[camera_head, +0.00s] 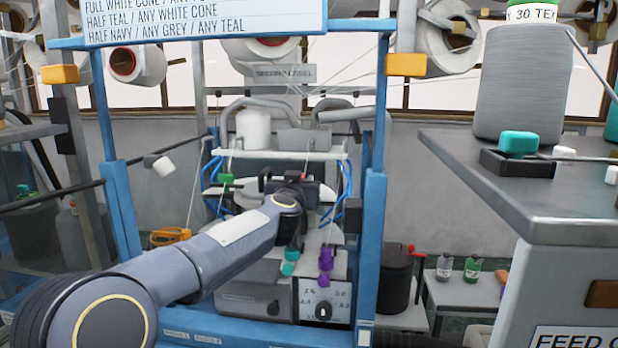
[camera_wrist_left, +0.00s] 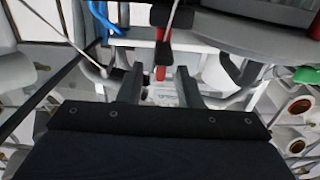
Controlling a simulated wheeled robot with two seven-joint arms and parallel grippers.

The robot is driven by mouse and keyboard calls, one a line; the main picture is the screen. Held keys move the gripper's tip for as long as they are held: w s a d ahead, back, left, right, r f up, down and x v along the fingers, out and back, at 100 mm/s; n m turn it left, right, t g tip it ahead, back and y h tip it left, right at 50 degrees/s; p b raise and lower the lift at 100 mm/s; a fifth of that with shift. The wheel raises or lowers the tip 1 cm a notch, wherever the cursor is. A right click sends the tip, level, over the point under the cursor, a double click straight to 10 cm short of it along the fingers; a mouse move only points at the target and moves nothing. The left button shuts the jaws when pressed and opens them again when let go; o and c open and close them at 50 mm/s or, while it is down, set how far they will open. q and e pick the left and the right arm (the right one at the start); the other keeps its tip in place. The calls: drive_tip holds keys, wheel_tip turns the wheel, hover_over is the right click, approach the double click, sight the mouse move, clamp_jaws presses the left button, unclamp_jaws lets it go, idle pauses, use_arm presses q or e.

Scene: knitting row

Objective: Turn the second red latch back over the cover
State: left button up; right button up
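My left arm reaches from the lower left to the knitting machine in the head view. Its gripper (camera_head: 300,184) is small and partly hidden there by its own wrist. In the left wrist view the two dark fingers (camera_wrist_left: 160,92) stand apart, open. A red upright piece with black parts, seemingly a latch (camera_wrist_left: 161,74), shows between and just beyond the fingertips; I cannot tell if they touch it. Another red piece (camera_wrist_left: 315,30) shows at the upper right edge. I cannot tell which latch is the second or clearly make out the cover. My right gripper is not in view.
Blue posts (camera_head: 369,240) frame the machine (camera_head: 262,298) on both sides. Thin yarns run down to it. A grey counter (camera_head: 560,215) with a large cone (camera_head: 520,95) stands at the right. A dark bin (camera_head: 396,278) stands beside the right post.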

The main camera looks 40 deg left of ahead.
use_arm(q)
drive_tip(key=shift+x, duration=1.6)
drive_tip(key=shift+c, duration=0.4)
clamp_jaws()
drive_tip(key=shift+f, duration=0.1)
